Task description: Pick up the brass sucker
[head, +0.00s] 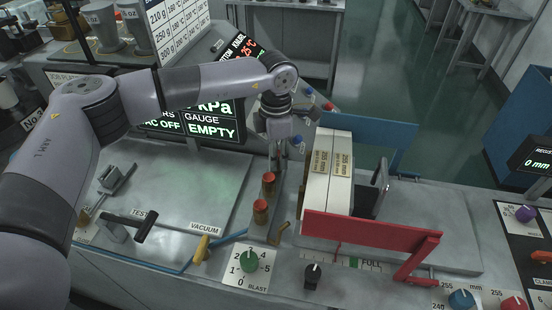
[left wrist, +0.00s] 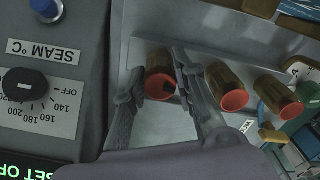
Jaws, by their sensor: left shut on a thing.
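Brass suckers with red-orange ends stand in a row on a pale metal strip (left wrist: 205,55). My left gripper (head: 277,158) is at the far end of this row in the head view, pointing down. In the left wrist view my left gripper (left wrist: 158,78) has its fingers on both sides of one brass sucker (left wrist: 161,63) and is shut on it. That sucker is mostly hidden by the gripper in the head view. Two others, the middle sucker (head: 268,187) and the near sucker (head: 260,213), stand free beside it. My right gripper is not in view.
A stack of cream blank boxes (head: 327,170) stands close to the right of the row, behind a red bar (head: 370,232). A dark gauge screen (head: 208,124) is behind left. A green BLAST knob (head: 249,261) and yellow VACUUM lever (head: 202,248) are in front. The left metal plate (head: 190,185) is mostly bare.

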